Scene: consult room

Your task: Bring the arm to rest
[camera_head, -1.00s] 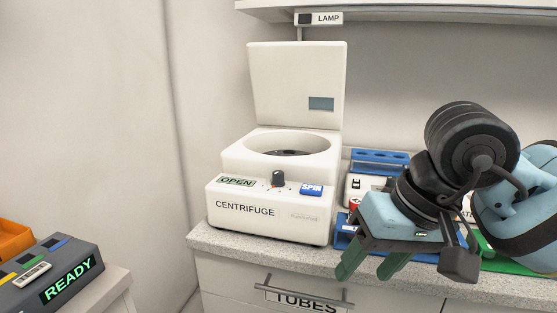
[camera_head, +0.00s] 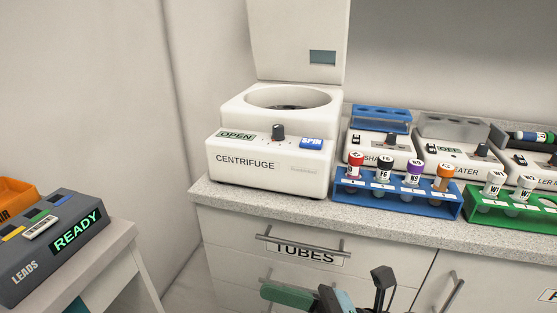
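My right gripper (camera_head: 290,298) is at the bottom middle of the head view, low in front of the drawer cabinet. One green finger shows, pointing left. The rest of the gripper is cut off by the bottom edge, so its opening cannot be told. A black part of my arm (camera_head: 383,283) stands up beside it. Nothing is seen held. My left gripper is not in view.
The centrifuge (camera_head: 265,165) stands on the counter with its lid up and its label reading OPEN. A blue rack (camera_head: 400,205) holds several capped tubes; a green rack (camera_head: 490,215) is right of it. The tubes drawer (camera_head: 300,252) is closed. A grey READY box (camera_head: 50,250) stands at left.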

